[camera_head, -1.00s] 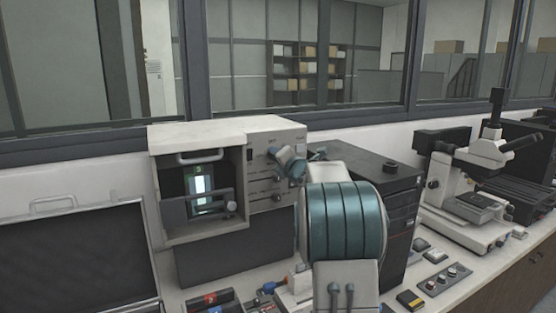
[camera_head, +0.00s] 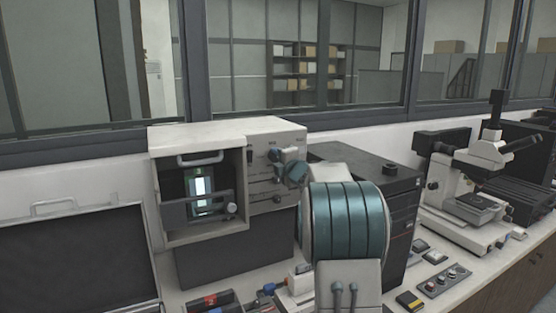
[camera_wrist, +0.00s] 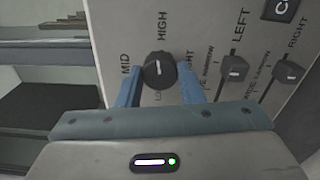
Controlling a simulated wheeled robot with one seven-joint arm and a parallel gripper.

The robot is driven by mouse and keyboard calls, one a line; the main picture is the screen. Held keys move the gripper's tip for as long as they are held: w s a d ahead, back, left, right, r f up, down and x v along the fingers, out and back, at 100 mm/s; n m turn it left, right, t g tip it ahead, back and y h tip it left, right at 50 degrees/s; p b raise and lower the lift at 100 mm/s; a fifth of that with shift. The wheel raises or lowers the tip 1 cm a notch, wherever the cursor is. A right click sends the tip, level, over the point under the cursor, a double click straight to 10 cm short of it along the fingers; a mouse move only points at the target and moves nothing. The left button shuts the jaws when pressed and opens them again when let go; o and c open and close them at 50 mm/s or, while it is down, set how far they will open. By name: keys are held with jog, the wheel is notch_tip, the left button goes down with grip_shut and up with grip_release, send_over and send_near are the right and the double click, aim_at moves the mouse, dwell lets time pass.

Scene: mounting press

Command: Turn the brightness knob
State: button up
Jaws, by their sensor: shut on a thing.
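A round black knob (camera_wrist: 156,71) with a short white mark sits on the light panel (camera_wrist: 205,25) in the wrist view. The mark stands near upright. MID and HIGH are printed around the knob; another label beside it is partly hidden, with only its end letters showing. My gripper (camera_wrist: 158,88) has one blue finger on each side of the knob and is shut on it. In the head view my gripper (camera_head: 283,165) is at the upper part of the control panel (camera_head: 258,205) on the white machine (camera_head: 200,140). The knob is hard to make out there.
Two smaller black knobs, the left one (camera_wrist: 231,68) and the right one (camera_wrist: 286,73), sit close to the right finger. The machine's lit recess (camera_head: 201,186) is left of the panel. A dark box (camera_head: 360,165) and a microscope (camera_head: 485,165) stand to the right.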

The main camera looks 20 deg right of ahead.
jog(key=o, duration=1)
jog(key=shift+s, duration=0.15)
jog(key=s+b, duration=0.4)
jog(key=s, duration=0.9)
jog(key=shift+s+d, duration=0.25)
jog(key=shift+s, duration=0.05)
jog(key=s+a+f+m+g, duration=0.5)
jog(key=s+a+f+m, duration=0.1)
jog(key=s, duration=0.4)
jog(key=s+a+f+m+g, duration=0.5)
jog(key=s+a+f+m, duration=0.2)
jog(key=s, duration=0.4)
jog(key=s+a+f+m+g, duration=0.5)
jog(key=s+a+f+m, duration=0.2)
jog(key=s+a+f, duration=0.2)
jog(key=shift+s+f+h, duration=0.3)
jog(key=shift+s+f, duration=0.4)
jog(key=shift+f, duration=0.1)
